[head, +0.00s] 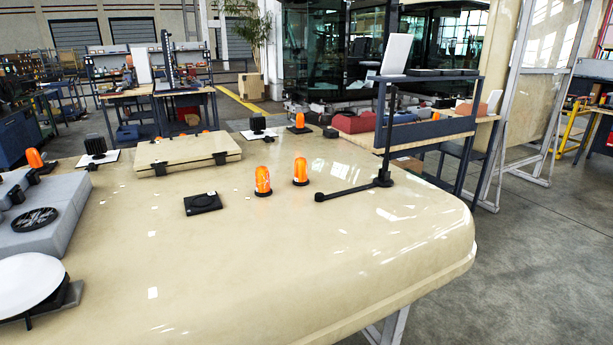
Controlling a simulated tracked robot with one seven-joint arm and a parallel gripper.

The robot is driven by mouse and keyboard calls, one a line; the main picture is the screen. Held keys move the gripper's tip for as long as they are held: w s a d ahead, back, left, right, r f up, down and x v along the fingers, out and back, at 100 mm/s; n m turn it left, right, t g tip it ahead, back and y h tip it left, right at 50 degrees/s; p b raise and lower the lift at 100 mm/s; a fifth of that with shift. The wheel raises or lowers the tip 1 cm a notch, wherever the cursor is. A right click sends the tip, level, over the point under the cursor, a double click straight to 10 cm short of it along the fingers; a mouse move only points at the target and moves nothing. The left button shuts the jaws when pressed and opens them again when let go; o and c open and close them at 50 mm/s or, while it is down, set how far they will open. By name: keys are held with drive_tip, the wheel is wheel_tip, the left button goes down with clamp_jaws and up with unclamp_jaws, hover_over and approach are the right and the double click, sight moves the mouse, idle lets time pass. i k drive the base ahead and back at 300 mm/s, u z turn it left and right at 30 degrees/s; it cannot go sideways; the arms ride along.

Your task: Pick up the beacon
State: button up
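Several orange beacons with dark bases are in the head view. One beacon (263,181) stands upright near the middle of the cream cab roof (300,250). A second beacon (300,172) stands upright just to its right and slightly farther back. A third beacon (300,121) is at the roof's far edge on a dark base. A fourth beacon (35,159) is at the far left and looks tilted. I cannot tell which one the task means. My gripper is not in view.
A flat black plate (203,203) lies left of the two middle beacons. A black jointed rod (383,178) lies and rises to their right. A raised cream hatch (186,155) is behind left. Grey boxes with a fan (34,219) and a white dome (28,282) fill the left. The front roof is clear.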

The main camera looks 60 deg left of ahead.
sight(301, 172)
drive_tip(key=z, duration=0.5)
drive_tip(key=i, duration=0.1)
drive_tip(key=u, duration=2.6)
drive_tip(key=k, duration=0.9)
drive_tip(key=u, duration=0.15)
drive_tip(key=i, duration=0.9)
drive_tip(key=z, duration=0.05)
